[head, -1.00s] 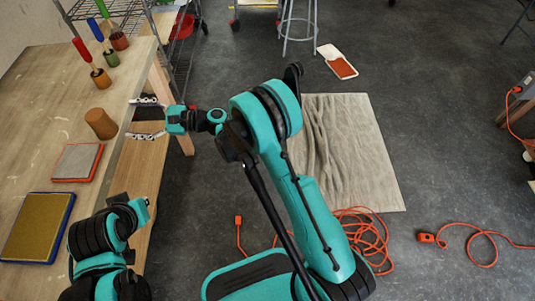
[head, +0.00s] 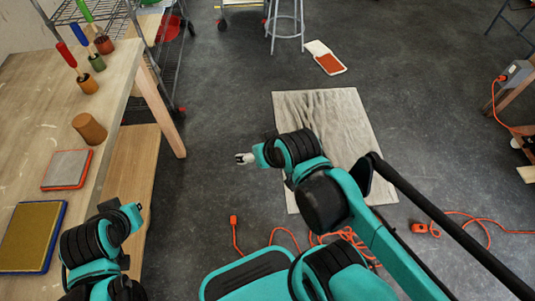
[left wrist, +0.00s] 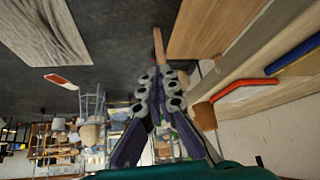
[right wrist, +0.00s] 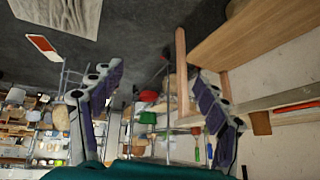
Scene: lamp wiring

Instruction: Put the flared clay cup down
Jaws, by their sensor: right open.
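The flared clay cup (head: 89,128) is plain brown and stands on the wooden bench at the left, near its right edge. It also shows at the right side of the right wrist view (right wrist: 261,123). My right gripper (head: 244,158) is open and empty, over the floor well to the right of the bench and apart from the cup. Its fingers are spread wide in the right wrist view (right wrist: 158,82). My left gripper shows in the left wrist view (left wrist: 160,76) with its fingertips together and nothing between them; in the head view its fingers are not clearly visible.
On the bench (head: 30,130), a red-edged grey pad (head: 66,169) and a blue-framed tan tray (head: 33,237) lie nearer me. A wire shelf (head: 155,50) is behind. A creased sheet (head: 330,120) and orange cords (head: 345,238) lie on the floor.

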